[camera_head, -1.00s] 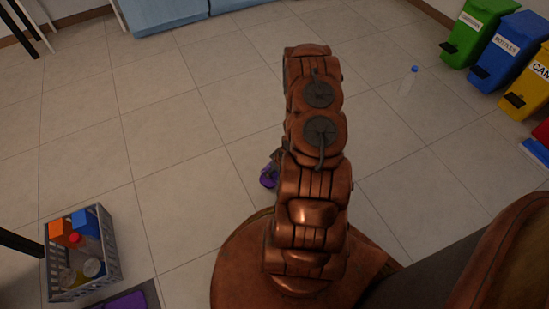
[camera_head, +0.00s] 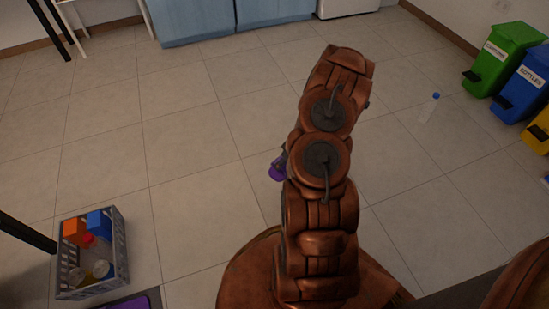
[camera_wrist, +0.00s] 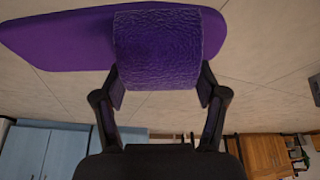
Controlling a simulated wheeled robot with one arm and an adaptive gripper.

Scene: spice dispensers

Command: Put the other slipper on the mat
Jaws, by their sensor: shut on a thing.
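My gripper (camera_wrist: 162,90) is shut on a purple slipper (camera_wrist: 158,45). In the wrist view its textured strap sits between the two fingers and its smooth sole extends to the left. In the head view only a small purple part of the held slipper (camera_head: 278,170) shows left of my arm, which hides my gripper. Another purple slipper (camera_head: 136,303) shows at the bottom edge, on a dark mat (camera_head: 155,294). Both are mostly cut off by the frame.
A grey crate (camera_head: 121,262) with bottles and boxes stands beside the mat. Blue cabinets (camera_head: 190,18) line the back. The tiled floor between is open.

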